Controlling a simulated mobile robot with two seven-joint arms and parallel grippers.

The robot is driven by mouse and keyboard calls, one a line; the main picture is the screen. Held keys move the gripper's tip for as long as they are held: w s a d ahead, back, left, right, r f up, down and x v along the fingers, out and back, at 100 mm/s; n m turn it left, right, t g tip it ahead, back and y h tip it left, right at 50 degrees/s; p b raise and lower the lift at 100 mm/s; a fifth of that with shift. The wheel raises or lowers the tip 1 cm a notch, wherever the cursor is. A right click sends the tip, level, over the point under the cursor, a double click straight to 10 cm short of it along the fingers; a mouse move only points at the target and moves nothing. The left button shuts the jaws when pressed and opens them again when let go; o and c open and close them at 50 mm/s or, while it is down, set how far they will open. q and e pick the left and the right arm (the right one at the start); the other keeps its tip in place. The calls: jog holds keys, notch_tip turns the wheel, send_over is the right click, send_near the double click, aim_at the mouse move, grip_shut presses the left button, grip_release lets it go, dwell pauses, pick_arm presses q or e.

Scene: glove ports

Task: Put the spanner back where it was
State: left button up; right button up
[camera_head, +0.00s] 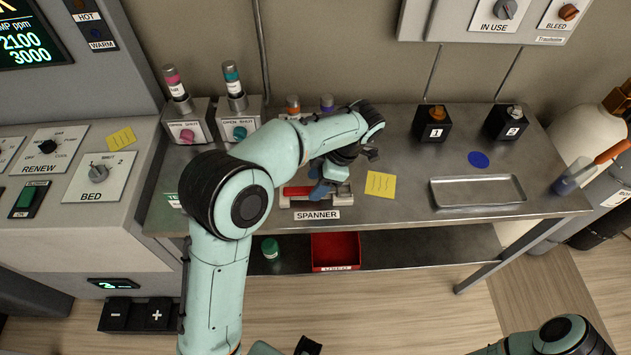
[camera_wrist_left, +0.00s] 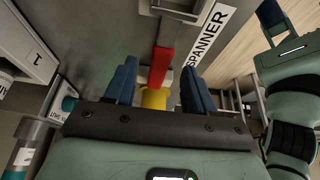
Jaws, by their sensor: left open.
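The spanner's red handle (camera_head: 297,191) shows beside my left gripper in the head view, in a pale holder on the bench behind the SPANNER label (camera_head: 317,215). In the left wrist view the red handle (camera_wrist_left: 161,66) runs away from me, with a yellow part (camera_wrist_left: 154,98) at its near end. My left gripper (camera_head: 320,186) points down over the holder. Its blue fingers are open, one on each side of the yellow part in the wrist view, with gaps visible. The gripper and wrist hide part of the spanner. My right gripper does not show clearly.
A yellow note (camera_head: 380,184) lies just right of the holder. A metal tray (camera_head: 478,204), a blue disc (camera_head: 478,160) and numbered black blocks are farther right. Capped posts stand behind on the left. A red bin (camera_head: 336,252) sits on the shelf below.

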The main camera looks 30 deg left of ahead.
pick_arm(q)
jog(key=p+v, duration=0.2)
jog(key=v, duration=1)
jog(key=shift+r, duration=0.25)
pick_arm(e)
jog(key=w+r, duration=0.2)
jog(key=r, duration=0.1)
pick_arm(q)
jog(key=shift+w, duration=0.1)
